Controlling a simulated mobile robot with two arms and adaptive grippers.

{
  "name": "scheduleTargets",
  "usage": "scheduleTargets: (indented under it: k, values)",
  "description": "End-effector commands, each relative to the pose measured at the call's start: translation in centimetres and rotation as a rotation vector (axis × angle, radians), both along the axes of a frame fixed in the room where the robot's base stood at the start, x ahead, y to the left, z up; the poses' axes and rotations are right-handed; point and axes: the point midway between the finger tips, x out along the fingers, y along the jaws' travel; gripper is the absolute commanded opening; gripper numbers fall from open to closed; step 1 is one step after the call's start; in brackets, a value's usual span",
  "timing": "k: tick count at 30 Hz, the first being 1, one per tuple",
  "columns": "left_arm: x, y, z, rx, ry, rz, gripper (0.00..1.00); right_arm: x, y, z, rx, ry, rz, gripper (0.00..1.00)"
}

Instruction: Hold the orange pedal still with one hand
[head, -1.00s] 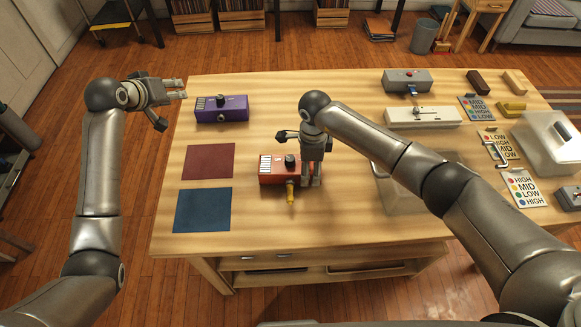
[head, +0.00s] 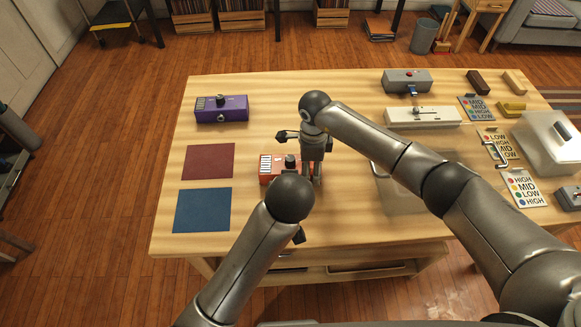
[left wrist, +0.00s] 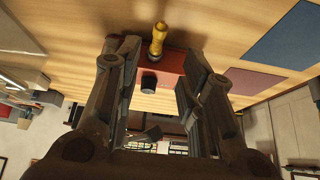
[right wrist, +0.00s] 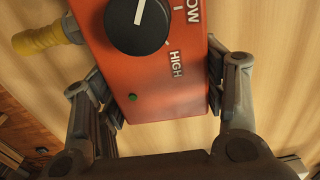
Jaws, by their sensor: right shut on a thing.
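The orange pedal (head: 268,170) sits on the table, partly hidden behind my left arm in the head view. My right gripper (head: 317,177) is shut on it; in the right wrist view its fingers lie on both sides of the orange body (right wrist: 168,85). That view also shows a black knob (right wrist: 138,26), LOW and HIGH labels, and a yellow plug (right wrist: 42,40) in the pedal's side. My left gripper (left wrist: 163,52) is open and empty; its fingers are spread, with the pedal (left wrist: 170,62) and the yellow plug (left wrist: 158,38) showing between them. In the head view it is mostly hidden.
A purple pedal (head: 222,109), a red mat (head: 208,161) and a blue mat (head: 203,210) lie on the left. A clear bin, a grey box (head: 407,80), a white box (head: 422,117) and label cards (head: 523,188) are on the right. The table's front edge is close to my left arm.

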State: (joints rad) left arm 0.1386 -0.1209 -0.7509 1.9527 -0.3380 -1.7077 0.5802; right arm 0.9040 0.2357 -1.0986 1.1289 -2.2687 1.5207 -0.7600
Motion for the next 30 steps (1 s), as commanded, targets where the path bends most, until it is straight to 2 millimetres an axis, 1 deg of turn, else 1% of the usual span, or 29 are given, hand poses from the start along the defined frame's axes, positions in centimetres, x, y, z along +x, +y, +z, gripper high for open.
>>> scheduleTargets:
  k: [2, 5, 8, 15, 21, 25, 30]
  values:
    - [-0.2, -0.2, 0.0, 0.002, 0.000, 0.002, 0.37, 0.0, 0.0, 0.0, 0.000, 0.001, 0.000, 0.35]
    - [0.0, -0.3, -0.6, 0.004, 0.000, 0.003, 0.37, 0.0, 0.0, 0.0, 0.000, 0.001, 0.000, 0.35]
    - [0.6, -0.2, -1.6, 0.004, 0.001, 0.003, 0.37, 0.0, 0.0, 0.0, 0.000, 0.001, 0.000, 0.35]
    - [2.4, -0.3, -4.7, 0.004, 0.002, 0.003, 0.37, 0.0, 0.0, 0.0, 0.000, 0.000, 0.000, 0.35]
    - [3.6, -0.4, -6.6, 0.001, 0.001, 0.003, 0.37, 0.0, 0.0, 0.0, 0.000, 0.000, 0.000, 0.35]
    - [4.0, -0.5, -7.3, 0.000, 0.000, 0.001, 0.37, 0.0, 0.0, 0.0, 0.000, 0.000, 0.000, 0.35]
    - [4.2, -0.4, -7.6, 0.000, 0.000, 0.001, 0.37, 0.0, 0.0, 0.0, 0.000, 0.000, 0.000, 0.35]
